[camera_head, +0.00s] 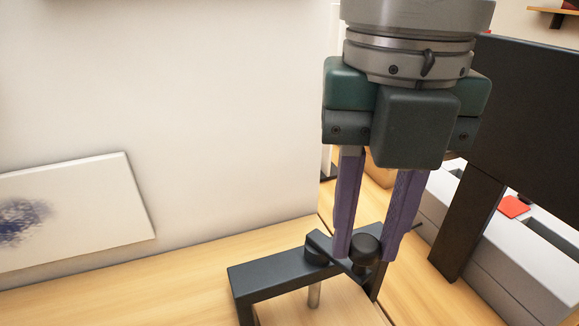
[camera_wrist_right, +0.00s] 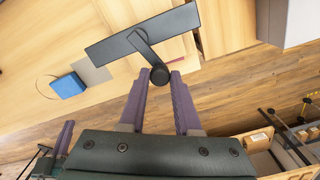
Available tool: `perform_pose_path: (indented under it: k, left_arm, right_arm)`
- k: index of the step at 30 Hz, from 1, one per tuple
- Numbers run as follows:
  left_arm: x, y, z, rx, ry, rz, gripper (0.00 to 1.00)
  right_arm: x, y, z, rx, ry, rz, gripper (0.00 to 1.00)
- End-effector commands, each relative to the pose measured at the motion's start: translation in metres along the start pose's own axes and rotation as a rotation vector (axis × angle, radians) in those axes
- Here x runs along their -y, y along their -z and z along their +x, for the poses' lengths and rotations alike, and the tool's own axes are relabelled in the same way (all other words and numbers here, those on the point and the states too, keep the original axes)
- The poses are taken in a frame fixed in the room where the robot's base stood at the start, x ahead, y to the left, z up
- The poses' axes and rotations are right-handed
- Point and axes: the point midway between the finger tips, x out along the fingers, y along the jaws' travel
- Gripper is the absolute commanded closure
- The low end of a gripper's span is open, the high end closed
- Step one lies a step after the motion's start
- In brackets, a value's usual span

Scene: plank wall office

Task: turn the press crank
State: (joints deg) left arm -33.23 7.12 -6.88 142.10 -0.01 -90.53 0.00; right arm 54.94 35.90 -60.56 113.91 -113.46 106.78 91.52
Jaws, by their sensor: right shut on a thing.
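The press (camera_head: 270,279) has a dark bar frame standing over a wooden board, with a metal screw (camera_head: 314,295) beneath the bar. Its black crank arm (camera_head: 334,256) runs from the pivot on the bar to a round black knob (camera_head: 366,248). My right gripper (camera_head: 365,257) points down with its purple fingers on both sides of the knob, shut on it. In the right wrist view the knob (camera_wrist_right: 159,75) sits between the fingertips, and the crank arm (camera_wrist_right: 145,49) leads back to the bar. Purple fingers of my left gripper (camera_wrist_right: 57,148) show partly at lower left there; their opening is unclear.
A dark panel on a post (camera_head: 480,215) and a pale machine (camera_head: 500,240) with a red piece stand close on the right. A white board with blue marks (camera_head: 95,205) leans at left. A blue block (camera_wrist_right: 68,85) lies on the table.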

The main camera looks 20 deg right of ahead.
Motion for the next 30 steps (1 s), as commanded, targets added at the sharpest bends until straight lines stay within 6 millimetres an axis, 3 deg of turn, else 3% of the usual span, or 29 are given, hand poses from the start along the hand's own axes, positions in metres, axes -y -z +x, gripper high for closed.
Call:
perform_pose_path:
  k: [5, 6, 14, 23, 30]
  left_arm:
    - [0.0, 0.0, 0.0, 0.0, 0.001, 0.001, 1.0]
    - [0.0, 0.0, 0.0, 0.0, 0.001, 0.001, 1.0]
    - [0.0, 0.0, 0.0, 0.0, 0.001, 0.001, 1.0]
    - [-0.001, 0.0, 0.0, -0.001, -0.004, -0.004, 1.0]
    - [-0.002, 0.001, 0.0, -0.001, -0.007, -0.009, 1.0]
  right_arm:
    - [0.0, 0.0, 0.0, 0.0, -0.001, -0.001, 1.0]
    - [0.0, 0.0, 0.0, 0.0, -0.001, -0.001, 0.67]
    - [0.0, 0.0, 0.0, 0.0, -0.001, -0.002, 0.39]
    - [-0.001, 0.0, -0.004, 0.001, -0.002, -0.002, 0.39]
    - [-0.001, -0.001, -0.045, 0.005, -0.005, -0.003, 0.39]
